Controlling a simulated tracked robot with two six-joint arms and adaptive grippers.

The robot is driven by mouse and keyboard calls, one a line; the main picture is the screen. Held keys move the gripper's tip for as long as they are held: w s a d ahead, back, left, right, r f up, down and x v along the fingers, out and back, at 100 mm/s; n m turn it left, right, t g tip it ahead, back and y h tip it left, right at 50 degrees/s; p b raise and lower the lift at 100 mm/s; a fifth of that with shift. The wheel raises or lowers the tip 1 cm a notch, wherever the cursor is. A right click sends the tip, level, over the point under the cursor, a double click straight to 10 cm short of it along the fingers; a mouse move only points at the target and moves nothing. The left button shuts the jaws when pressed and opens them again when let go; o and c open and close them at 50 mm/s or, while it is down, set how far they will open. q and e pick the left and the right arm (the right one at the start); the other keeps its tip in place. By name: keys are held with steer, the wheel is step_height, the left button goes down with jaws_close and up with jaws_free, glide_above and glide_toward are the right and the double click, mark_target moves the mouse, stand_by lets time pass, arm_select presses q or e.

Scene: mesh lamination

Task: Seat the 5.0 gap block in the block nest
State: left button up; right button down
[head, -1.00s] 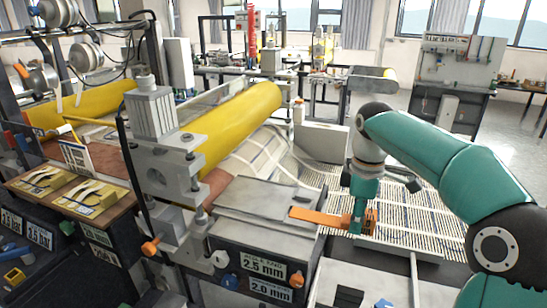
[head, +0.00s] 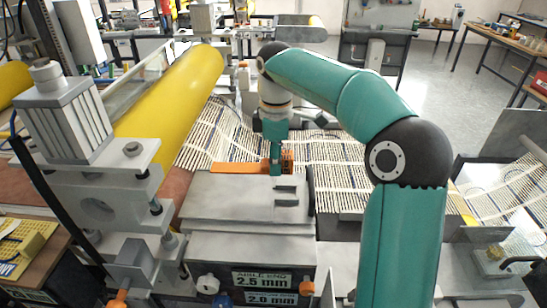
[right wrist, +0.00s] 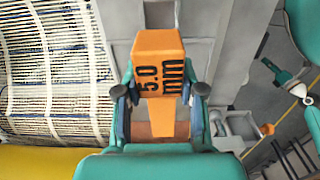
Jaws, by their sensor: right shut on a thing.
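My right gripper (head: 276,162) is shut on the orange gap block (head: 238,167), near the far edge of the grey machine housing (head: 240,197). In the right wrist view the block (right wrist: 160,48) is between the fingers, its "5.0 mm" print facing the camera. In the head view the block's long arm points left, over or close to the housing's far edge; I cannot tell if it touches. A grey slotted piece (head: 287,197) is on the housing near the gripper; I cannot tell if it is the block nest. My left gripper is out of view.
A yellow roller (head: 175,95) and a roller stand (head: 85,150) are to the left. Striped mesh (head: 335,165) lies behind and right of the gripper. The housing front has "2.5 mm" and "2.0 mm" labels (head: 262,281). A small brass piece (head: 495,253) is at lower right.

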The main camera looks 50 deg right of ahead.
steer(key=shift+s+d+r, duration=0.1)
steer(key=shift+s+d, duration=0.05)
steer(key=shift+s, duration=0.15)
steer(key=shift+d+p, duration=0.1)
steer(key=shift+p, duration=0.2)
steer(key=b, duration=0.5)
glide_above(279, 195)
steer(key=shift+f, duration=2.95)
steer(key=shift+p, duration=0.85)
steer(key=shift+f+b, duration=0.6)
steer(key=shift+f, duration=0.15)
steer(key=c, duration=0.6)
jaws_free()
